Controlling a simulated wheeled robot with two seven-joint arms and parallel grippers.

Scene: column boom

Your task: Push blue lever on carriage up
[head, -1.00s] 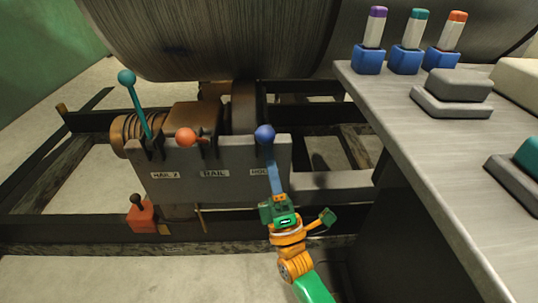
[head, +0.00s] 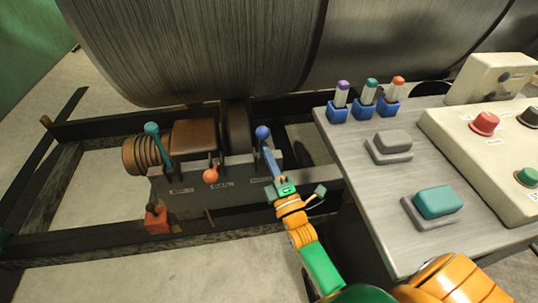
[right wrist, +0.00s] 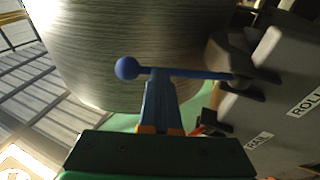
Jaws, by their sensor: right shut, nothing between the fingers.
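The blue lever (head: 263,133) with its round knob stands at the right end of the grey carriage housing (head: 232,173). In the right wrist view the lever's rod (right wrist: 195,73) runs from the housing at right to the blue knob at left. My right gripper (head: 269,153) is shut and empty, its blue fingers pointing up at the lever just below the knob. In the right wrist view the fingertips (right wrist: 160,72) overlap the rod; whether they touch it I cannot tell. My left gripper is not in view.
A teal lever (head: 152,129) and an orange-red lever (head: 211,176) stand left on the same housing. A grey console (head: 370,200) with buttons and three small coloured switches (head: 365,100) lies right of my arm.

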